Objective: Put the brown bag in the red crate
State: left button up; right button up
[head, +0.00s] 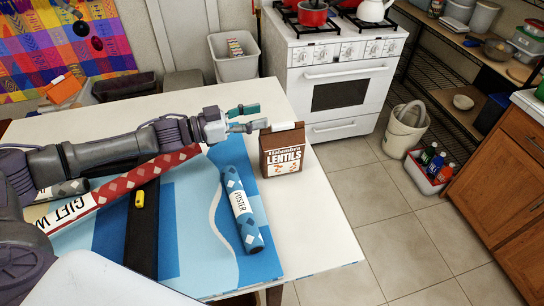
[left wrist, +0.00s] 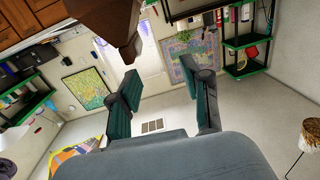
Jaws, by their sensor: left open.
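The brown bag (head: 282,155), labelled LENTILS, stands upright near the right edge of the white table. My left gripper (head: 260,116) is open and empty, just left of the bag's top in the head view. Its lower finger appears close to the bag's top corner; I cannot tell whether it touches. In the left wrist view the open fingers (left wrist: 165,75) have nothing between them, and a brown shape (left wrist: 108,18), perhaps the bag, shows above them. The red crate (head: 421,183) sits on the floor at right, holding several bottles. My right gripper is not in view.
On the white table (head: 325,225) lie a blue poster tube (head: 242,210) and a red gift-wrap roll (head: 108,188). A white stove (head: 335,85) stands behind. A pale bucket (head: 404,130) stands beside the crate, shelves and a wooden cabinet (head: 520,190) to its right. Tiled floor is clear in front.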

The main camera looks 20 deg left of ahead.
aim_at(294, 123)
pick_arm(q)
jog(key=shift+s+d+f+m+g+h+b, duration=0.1)
jog(key=shift+s+f+m+g+h+b, duration=0.2)
jog(key=shift+s+f, duration=0.25)
jog(key=shift+s+f+m+g+h+b, duration=0.1)
jog(key=shift+s+f+m+h+b, duration=0.1)
jog(key=shift+s+f+b, duration=0.35)
jog(key=p+x, duration=0.4)
jog(key=x, duration=0.3)
jog(key=shift+s+d, duration=0.15)
jog(key=shift+w+d+f, duration=0.15)
jog(key=shift+w+d, duration=0.1)
jog(key=shift+w, duration=0.05)
jog(key=shift+s, duration=0.1)
grip_shut()
